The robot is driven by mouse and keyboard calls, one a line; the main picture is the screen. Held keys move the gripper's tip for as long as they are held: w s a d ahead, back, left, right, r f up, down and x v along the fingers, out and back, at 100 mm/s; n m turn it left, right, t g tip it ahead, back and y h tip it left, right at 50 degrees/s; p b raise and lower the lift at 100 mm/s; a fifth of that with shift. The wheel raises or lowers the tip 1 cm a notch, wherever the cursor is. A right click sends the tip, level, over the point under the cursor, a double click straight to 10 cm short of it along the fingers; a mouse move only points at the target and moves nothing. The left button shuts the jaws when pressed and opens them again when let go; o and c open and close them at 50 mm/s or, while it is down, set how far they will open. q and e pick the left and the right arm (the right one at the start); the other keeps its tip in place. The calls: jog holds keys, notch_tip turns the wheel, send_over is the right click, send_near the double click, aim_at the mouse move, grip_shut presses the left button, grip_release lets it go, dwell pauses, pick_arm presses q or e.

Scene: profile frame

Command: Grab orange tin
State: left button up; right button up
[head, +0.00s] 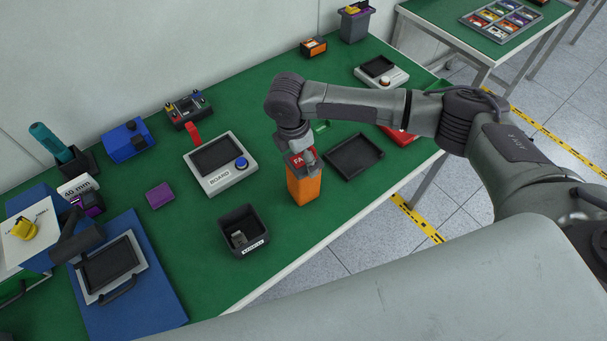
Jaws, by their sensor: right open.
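The orange tin (304,188) stands upright on the green table, near its front edge. It is a tall block shape with a red label piece at its top. My right gripper (302,162) is directly above the tin, pointing down, with its fingers at the tin's top. The fingers are open. The wrist hides part of the tin's top, and I cannot tell whether the fingers touch it. My left gripper is not in view.
A black tray (354,156) lies just right of the tin. A black bin (243,231) stands to its left, and a grey board device (219,163) behind left. A blue press-like fixture (150,290) is at far left. Bare green table lies between the bin and tin.

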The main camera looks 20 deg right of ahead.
jog(key=shift+s+d+f+p, duration=0.1)
jog(key=shift+f+p, duration=0.25)
jog(key=f, duration=0.1)
jog(key=f+p, duration=0.1)
jog(key=f, duration=0.1)
jog(key=shift+s+d+f, duration=0.1)
jog(key=shift+d+f, duration=0.15)
jog(key=shift+f, duration=0.5)
jog(key=shift+c, duration=0.2)
jog(key=shift+s, duration=0.1)
jog(key=c, duration=1.1)
jog(key=shift+o, duration=0.2)
